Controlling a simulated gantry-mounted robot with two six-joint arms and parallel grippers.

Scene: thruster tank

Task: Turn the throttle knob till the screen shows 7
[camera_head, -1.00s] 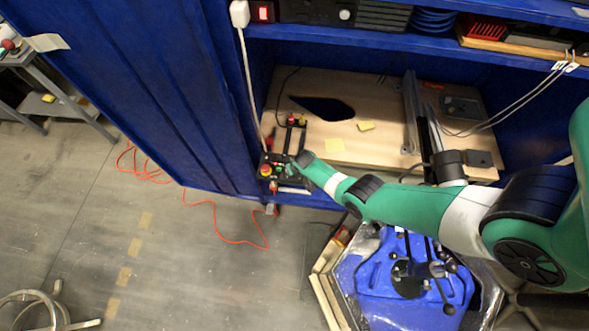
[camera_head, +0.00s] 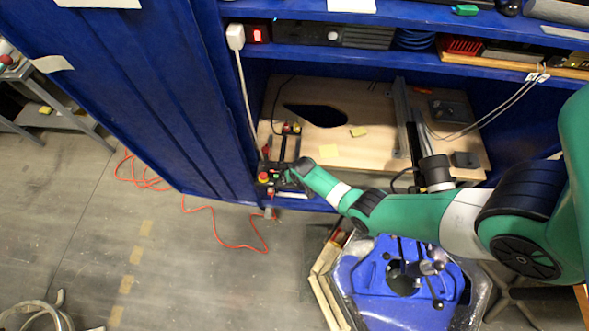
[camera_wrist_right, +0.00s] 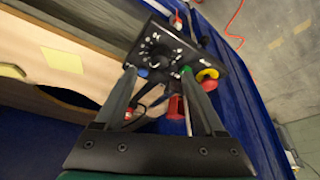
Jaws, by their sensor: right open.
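The throttle knob (camera_wrist_right: 157,63) is a round black knob with white marks around it, on a black control panel (camera_wrist_right: 186,53). My right gripper (camera_wrist_right: 159,73) is open, with its fingertips on either side of the knob; I cannot tell whether they touch it. The panel also carries a blue button, a green button and a red stop button with a yellow collar (camera_wrist_right: 207,75). In the head view my right gripper (camera_head: 287,179) is small beside the red stop button (camera_head: 263,177), and the arm hides part of the panel. No readable screen number shows. My left gripper is out of view.
The panel sits at the left front edge of a wooden bench top (camera_head: 375,151) inside a blue cabinet. A white cable (camera_head: 243,90) hangs at its left. A blue machine (camera_head: 385,285) stands below my right arm. The grey floor (camera_head: 170,260) at left is mostly clear, with an orange cable.

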